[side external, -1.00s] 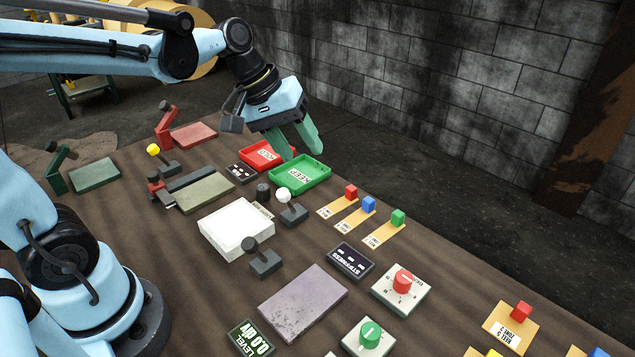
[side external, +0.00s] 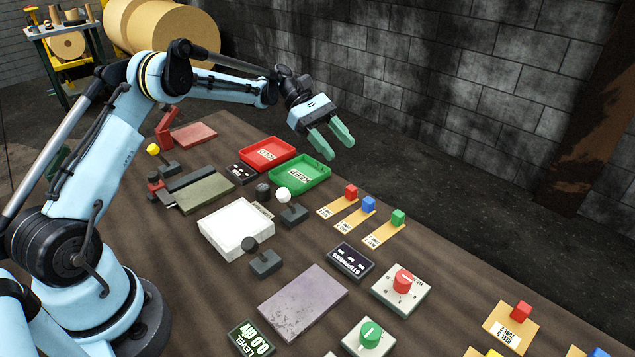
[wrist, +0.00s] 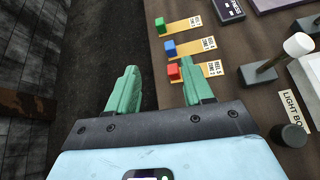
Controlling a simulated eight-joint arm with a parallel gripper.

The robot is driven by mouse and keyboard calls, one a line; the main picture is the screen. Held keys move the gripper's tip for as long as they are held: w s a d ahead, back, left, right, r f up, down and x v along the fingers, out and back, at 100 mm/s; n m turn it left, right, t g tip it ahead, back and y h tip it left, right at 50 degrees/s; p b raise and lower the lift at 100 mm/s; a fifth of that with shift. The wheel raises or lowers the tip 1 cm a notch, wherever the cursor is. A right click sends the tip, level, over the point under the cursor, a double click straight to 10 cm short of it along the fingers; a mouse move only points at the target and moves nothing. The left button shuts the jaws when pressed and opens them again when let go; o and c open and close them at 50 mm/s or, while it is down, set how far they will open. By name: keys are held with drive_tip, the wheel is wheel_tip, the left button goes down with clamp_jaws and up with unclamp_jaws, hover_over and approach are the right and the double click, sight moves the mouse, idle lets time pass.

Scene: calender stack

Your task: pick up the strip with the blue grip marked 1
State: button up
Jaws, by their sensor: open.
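A tan strip with a blue grip (side external: 369,203) lies on the table between a red-gripped strip (side external: 351,192) and a green-gripped strip (side external: 398,216). The same blue grip (wrist: 169,48) shows in the wrist view, beyond my fingertips; the number on its label is too small to read surely. My gripper (side external: 338,147) is open and empty, raised above and beyond the far table edge, behind the strips. In the wrist view my gripper (wrist: 158,72) has its green fingers spread wide, the right one close to the red-gripped strip in the picture.
Red (side external: 267,154) and green (side external: 300,172) trays sit left of the strips. A white-knobbed lever (side external: 287,199) and a black STIFFNESS display (side external: 351,260) stand nearby. At bottom right is another red-gripped card (side external: 515,322), with a blue grip (side external: 598,353) partly cut off.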

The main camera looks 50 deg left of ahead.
sight(367, 198)
drive_tip(key=f, duration=0.1)
drive_tip(key=a+f+h, duration=0.1)
drive_tip(key=a+f+n, duration=0.1)
drive_tip(key=shift+s+f+g+h, duration=0.1)
drive_tip(key=shift+f+g+h, duration=0.1)
drive_tip(key=shift+g+h, duration=0.1)
drive_tip(key=x, duration=1.2)
drive_tip(key=shift+s, duration=0.15)
clamp_jaws()
